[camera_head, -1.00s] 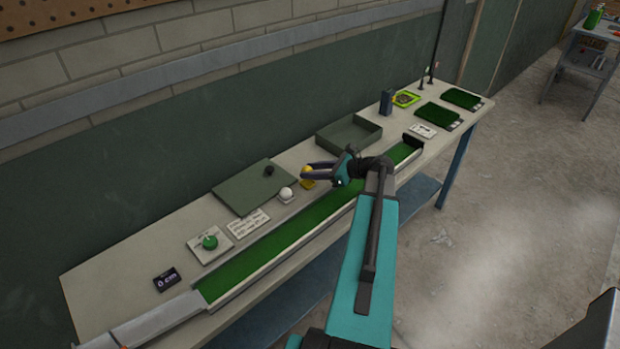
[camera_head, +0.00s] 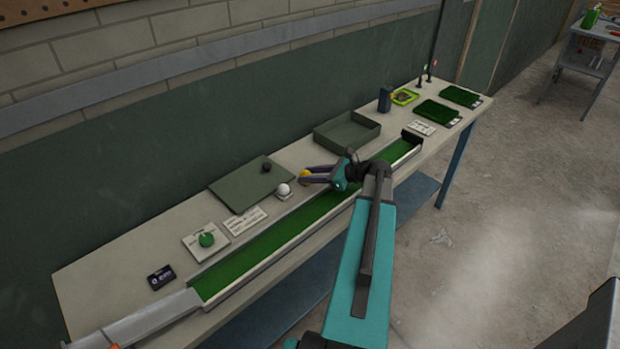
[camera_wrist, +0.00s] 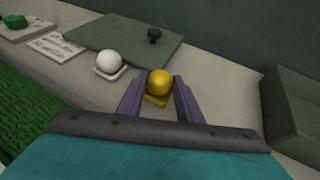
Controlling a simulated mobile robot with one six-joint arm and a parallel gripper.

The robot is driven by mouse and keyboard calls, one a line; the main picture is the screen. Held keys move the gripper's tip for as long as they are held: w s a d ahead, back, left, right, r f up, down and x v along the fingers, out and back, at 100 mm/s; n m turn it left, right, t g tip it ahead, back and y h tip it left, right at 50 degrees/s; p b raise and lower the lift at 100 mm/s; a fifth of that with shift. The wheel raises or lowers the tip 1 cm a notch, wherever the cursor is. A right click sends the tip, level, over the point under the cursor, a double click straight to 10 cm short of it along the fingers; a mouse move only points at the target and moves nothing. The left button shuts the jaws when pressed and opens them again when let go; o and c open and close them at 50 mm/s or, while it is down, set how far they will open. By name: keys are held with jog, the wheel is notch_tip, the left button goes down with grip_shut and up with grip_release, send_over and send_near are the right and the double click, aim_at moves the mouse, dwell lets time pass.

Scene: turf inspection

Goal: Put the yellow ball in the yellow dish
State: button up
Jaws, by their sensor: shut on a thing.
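The yellow ball (camera_wrist: 159,82) is between the two fingers of my gripper (camera_wrist: 160,92), which are shut on it. In the head view the ball (camera_head: 305,174) shows at the tips of my gripper (camera_head: 308,176). The yellow dish (camera_wrist: 155,100) is directly below the ball in the wrist view, and the ball covers part of it. I cannot tell whether the ball touches the dish. In the head view the dish is hidden behind my gripper.
A white ball (camera_head: 284,189) sits on a small white dish just left of my gripper. A grey-green board (camera_head: 252,183) with a dark knob lies behind, and an open tray (camera_head: 347,131) stands to the right. A long green turf channel (camera_head: 275,237) runs along the front.

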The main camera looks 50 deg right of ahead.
jog(key=shift+s+f, duration=0.1)
jog(key=shift+f, duration=0.35)
jog(key=shift+f, duration=0.25)
jog(key=o, duration=1)
jog(key=shift+f, duration=0.1)
jog(key=shift+a, duration=0.25)
jog(key=shift+r, duration=0.6)
jog(key=b+v, duration=0.2)
jog(key=v, duration=1)
jog(key=shift+d+r, duration=0.2)
jog(key=shift+d, duration=0.05)
